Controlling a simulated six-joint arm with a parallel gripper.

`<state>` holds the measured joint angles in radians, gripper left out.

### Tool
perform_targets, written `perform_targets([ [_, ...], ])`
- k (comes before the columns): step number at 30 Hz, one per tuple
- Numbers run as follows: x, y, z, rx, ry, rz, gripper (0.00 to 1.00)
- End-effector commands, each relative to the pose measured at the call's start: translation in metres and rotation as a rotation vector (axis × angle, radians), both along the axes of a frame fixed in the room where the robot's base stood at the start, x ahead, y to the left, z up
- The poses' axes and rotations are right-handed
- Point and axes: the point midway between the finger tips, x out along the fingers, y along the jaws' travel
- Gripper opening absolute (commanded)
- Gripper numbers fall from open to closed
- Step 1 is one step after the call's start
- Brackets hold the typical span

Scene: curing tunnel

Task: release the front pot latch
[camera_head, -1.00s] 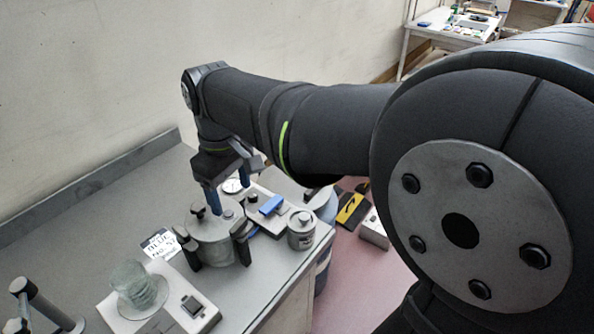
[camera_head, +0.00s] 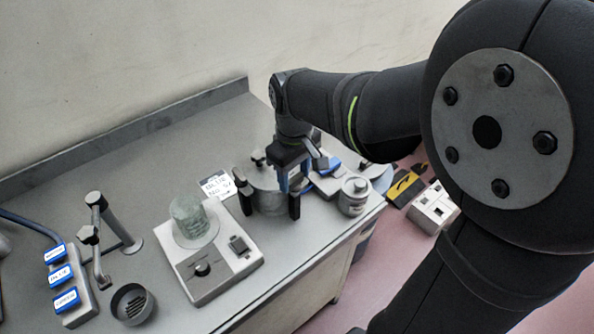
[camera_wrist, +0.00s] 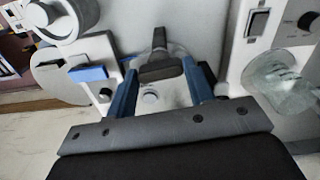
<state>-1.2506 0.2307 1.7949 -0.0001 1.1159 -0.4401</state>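The grey round pot (camera_head: 268,198) stands on the bench with black latches on its rim. The front latch (camera_head: 294,206) is on its near right side. My gripper (camera_head: 290,180) points down over the right part of the pot. In the wrist view, my two blue fingers are apart, and a black latch (camera_wrist: 160,72) shows between their tips (camera_wrist: 162,78). I cannot tell whether either finger touches it. A pale round knob (camera_wrist: 149,97) on the lid shows between the fingers. A second black latch (camera_head: 243,190) is at the pot's left.
A hotplate (camera_head: 222,275) with a glass beaker (camera_head: 190,218) stands left of the pot. A lidded jar (camera_head: 353,195) and a pale device (camera_head: 327,185) with a blue part are close on the right. A label card (camera_head: 217,185) lies behind left. The bench's front edge is near.

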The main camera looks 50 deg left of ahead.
Motion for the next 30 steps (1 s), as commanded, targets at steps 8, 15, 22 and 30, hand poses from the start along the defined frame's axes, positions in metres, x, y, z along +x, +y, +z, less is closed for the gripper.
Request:
perform_targets([
  [8,0.0001,0.0001,0.0003,0.0,0.0,-0.025,0.24],
  [15,0.0001,0.0001,0.0004,0.0,0.0,-0.132,0.24],
  [22,0.0001,0.0001,0.0005,0.001,0.0,-0.137,0.24],
  [30,0.0001,0.0001,0.0004,0.0,0.0,-0.136,0.69],
])
